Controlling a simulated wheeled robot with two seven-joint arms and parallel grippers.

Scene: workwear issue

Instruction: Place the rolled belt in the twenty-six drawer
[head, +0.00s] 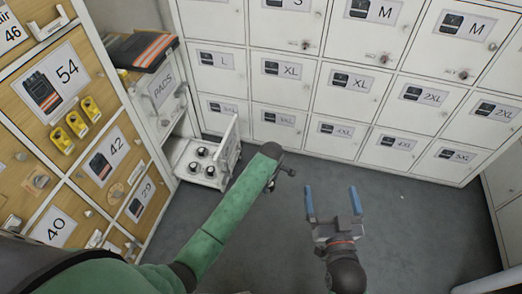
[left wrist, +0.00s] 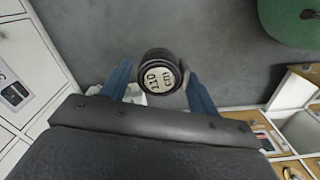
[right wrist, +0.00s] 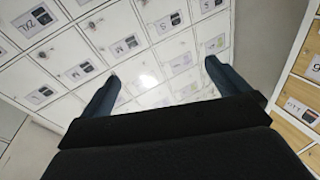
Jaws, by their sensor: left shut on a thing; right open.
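The rolled belt (left wrist: 162,72) is a black roll with a white printed end face, seen in the left wrist view. My left gripper (head: 285,172) is shut on it, with a blue finger on either side. In the head view the belt cannot be made out at the gripper. My right gripper (head: 334,203) is open and empty above the floor. Numbered wooden drawers (head: 97,165) stand at the left, labelled 54, 42, 40 and 29. I cannot make out a label reading twenty-six in any view.
White lockers (head: 335,107) with size labels line the back. A dark folded garment (head: 140,50) lies on the cabinet. The grey floor (head: 300,235) is clear.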

